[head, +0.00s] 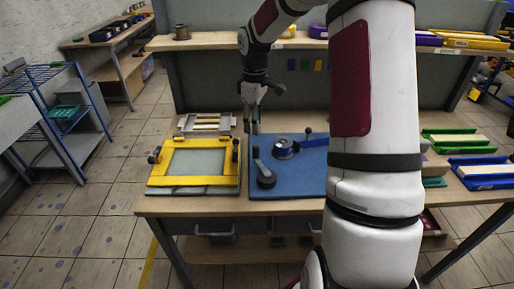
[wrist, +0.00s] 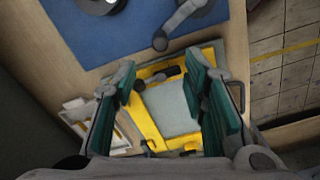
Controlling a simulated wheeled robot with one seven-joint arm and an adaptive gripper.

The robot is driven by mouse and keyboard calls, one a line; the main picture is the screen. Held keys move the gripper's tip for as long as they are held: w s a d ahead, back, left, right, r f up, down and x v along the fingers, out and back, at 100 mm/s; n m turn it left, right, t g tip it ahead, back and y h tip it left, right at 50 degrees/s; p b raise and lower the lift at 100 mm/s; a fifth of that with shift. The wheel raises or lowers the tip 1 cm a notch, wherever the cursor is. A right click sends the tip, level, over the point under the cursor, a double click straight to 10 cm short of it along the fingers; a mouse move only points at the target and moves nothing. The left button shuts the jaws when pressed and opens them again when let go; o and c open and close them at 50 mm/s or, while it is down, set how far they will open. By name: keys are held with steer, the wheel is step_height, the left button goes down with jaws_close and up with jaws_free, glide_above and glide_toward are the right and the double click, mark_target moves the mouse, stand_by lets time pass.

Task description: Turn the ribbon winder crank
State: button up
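A blue board (head: 295,182) on the table carries the winder parts. A dark grey crank arm (head: 262,168) with a round hub stands at its left side; it also shows in the wrist view (wrist: 182,17), with a knob (wrist: 160,42) at its end. A spool-like round part (head: 283,148) sits farther back on the board, partly cut off in the wrist view (wrist: 98,4). My gripper (head: 251,128) is above the table near the board's back left corner. In the wrist view its green-padded fingers (wrist: 165,97) are wide apart with nothing between them. It is apart from the crank.
A yellow frame (head: 198,181) with dark knobs lies left of the board. A grey rack (head: 207,124) stands behind it. Green (head: 458,136) and blue (head: 485,184) trays are at the right. My arm hides the board's right part.

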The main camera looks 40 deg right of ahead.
mark_target(255, 146)
step_height(255, 146, down, 11)
steer(key=shift+f+p, duration=0.1)
steer(key=shift+p, duration=0.4)
jaws_close()
